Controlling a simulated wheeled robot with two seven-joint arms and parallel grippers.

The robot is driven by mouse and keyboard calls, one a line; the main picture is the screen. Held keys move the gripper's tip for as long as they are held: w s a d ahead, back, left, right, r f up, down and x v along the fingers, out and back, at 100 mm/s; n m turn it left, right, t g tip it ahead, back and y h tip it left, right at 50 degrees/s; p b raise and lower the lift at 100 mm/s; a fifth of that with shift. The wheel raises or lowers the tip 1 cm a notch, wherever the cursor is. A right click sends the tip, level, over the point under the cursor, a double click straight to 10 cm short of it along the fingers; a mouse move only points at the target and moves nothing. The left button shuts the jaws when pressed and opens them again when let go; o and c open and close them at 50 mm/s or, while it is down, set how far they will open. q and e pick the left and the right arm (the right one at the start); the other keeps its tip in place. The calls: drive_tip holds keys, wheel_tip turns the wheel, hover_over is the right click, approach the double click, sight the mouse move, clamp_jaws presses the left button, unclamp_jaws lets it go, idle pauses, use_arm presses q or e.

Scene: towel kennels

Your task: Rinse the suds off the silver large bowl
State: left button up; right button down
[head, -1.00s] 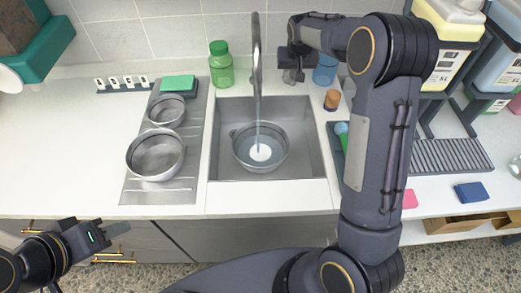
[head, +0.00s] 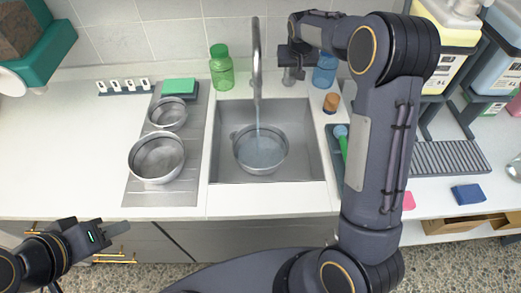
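A silver bowl (head: 261,151) sits in the sink (head: 310,168), under the tap (head: 257,60). A stream of water runs from the tap into it, and no white suds patch shows inside it. A larger-looking silver bowl (head: 157,158) and a smaller one (head: 167,112) stand on the ribbed drainboard (head: 160,195) to the left. My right gripper (head: 290,76) points down just right of the tap, near the back wall; its fingers are too small to read. My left gripper (head: 116,230) is over the floor in front of the counter, away from the bowls, seen edge-on.
A blue container (head: 325,72) and a brown-orange jar (head: 331,102) stand right of the tap. A green-handled brush (head: 342,138) lies right of the sink. The left counter (head: 60,150) is mostly clear.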

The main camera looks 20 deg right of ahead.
use_arm(q)
drive_tip(key=shift+r, duration=0.5)
use_arm(e)
drive_tip(key=shift+r, duration=0.8)
